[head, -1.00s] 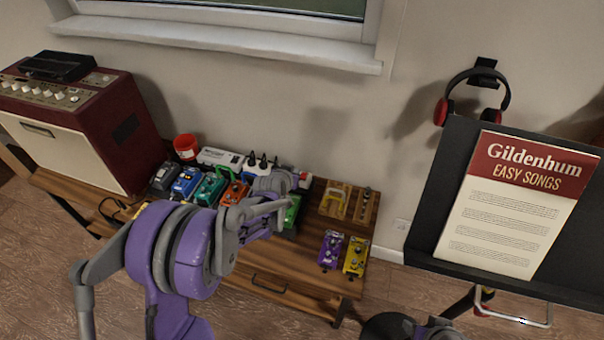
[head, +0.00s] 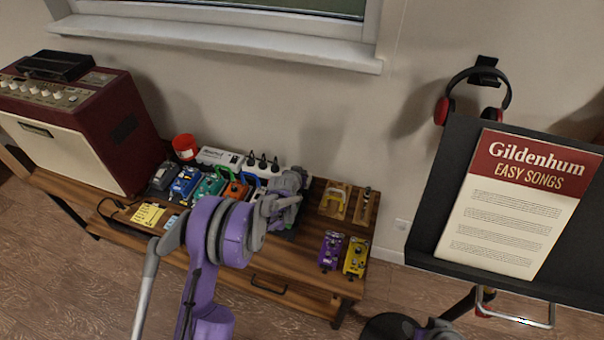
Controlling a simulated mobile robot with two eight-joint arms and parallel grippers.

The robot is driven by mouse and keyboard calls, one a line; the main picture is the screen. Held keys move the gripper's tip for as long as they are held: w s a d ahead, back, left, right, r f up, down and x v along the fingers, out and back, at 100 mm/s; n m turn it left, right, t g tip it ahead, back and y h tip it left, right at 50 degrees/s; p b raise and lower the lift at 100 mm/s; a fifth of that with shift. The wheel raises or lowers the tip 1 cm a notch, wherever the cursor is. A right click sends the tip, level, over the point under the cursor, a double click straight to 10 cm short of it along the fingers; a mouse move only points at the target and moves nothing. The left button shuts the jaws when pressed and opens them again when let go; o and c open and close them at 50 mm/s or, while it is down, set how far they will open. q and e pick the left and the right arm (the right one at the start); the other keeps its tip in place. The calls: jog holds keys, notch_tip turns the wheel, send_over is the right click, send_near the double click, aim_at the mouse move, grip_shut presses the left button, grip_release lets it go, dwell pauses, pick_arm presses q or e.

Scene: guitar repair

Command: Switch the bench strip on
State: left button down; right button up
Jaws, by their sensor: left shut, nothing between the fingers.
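The bench strip (head: 219,156) is a white power strip lying along the back of the wooden bench, against the wall. Several black plugs stand in its right half. In the earlier frame a red part shows near its right end; now my left gripper (head: 296,178) covers most of that end. The left gripper is shut and empty, over or just in front of the strip's right end. I cannot tell whether its fingertips touch the strip. The switch itself is hidden, so its position cannot be seen.
Several coloured pedals (head: 186,181) stand close in front of the strip. A red cup (head: 185,146) and an amplifier (head: 80,125) are to the left. A wooden tray (head: 330,208), a purple pedal (head: 330,250) and a yellow pedal (head: 355,257) are right. A music stand (head: 425,235) stands further right.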

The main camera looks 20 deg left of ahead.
pick_arm(q)
jog(key=shift+w+f+g, duration=0.15)
jog(key=shift+f+g, duration=0.05)
jog(key=shift+g, duration=0.3)
jog(key=shift+w+r, duration=0.25)
jog(key=shift+w, duration=0.45)
jog(key=shift+r, duration=0.1)
